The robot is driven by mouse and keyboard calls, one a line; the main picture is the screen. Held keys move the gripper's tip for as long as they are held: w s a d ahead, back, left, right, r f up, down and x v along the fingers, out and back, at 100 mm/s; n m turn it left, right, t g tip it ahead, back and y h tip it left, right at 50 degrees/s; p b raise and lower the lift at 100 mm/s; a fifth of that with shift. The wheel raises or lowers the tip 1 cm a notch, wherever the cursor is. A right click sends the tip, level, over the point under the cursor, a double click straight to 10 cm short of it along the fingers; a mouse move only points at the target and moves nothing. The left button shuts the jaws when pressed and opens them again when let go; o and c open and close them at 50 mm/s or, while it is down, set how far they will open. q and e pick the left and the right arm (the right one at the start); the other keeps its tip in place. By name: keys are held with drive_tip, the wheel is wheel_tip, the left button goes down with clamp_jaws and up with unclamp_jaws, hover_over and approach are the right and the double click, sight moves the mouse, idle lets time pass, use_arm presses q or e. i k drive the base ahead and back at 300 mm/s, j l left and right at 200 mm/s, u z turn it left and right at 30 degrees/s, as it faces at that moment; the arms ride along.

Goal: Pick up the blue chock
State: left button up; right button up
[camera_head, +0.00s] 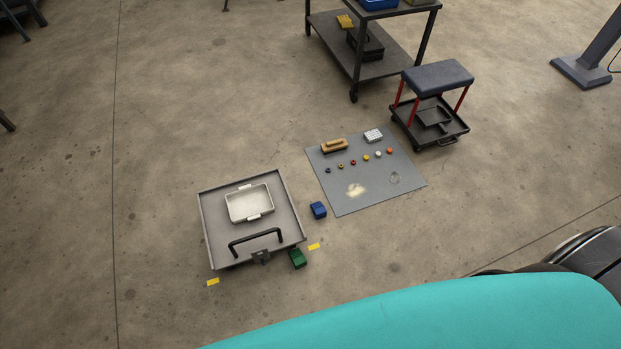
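The blue chock (319,210) is a small blue block on the concrete floor. It sits between the grey square tray (212,228) and the grey mat (341,205), near the mat's lower left corner and apart from the tray. Neither of my grippers shows in the head view. Nothing hides the blue chock.
The tray holds a white bin (249,203) and a black handle (256,240). A padded stool (437,76) and a cart (385,66) stand behind. Floor at left is clear.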

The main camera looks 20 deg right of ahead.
sight(318, 208)
drive_tip(key=i+l+u, duration=0.25)
drive_tip(key=l, duration=0.4)
drive_tip(key=i+l+u, duration=0.1)
drive_tip(key=i+l, duration=0.15)
drive_tip(key=l, duration=0.1)
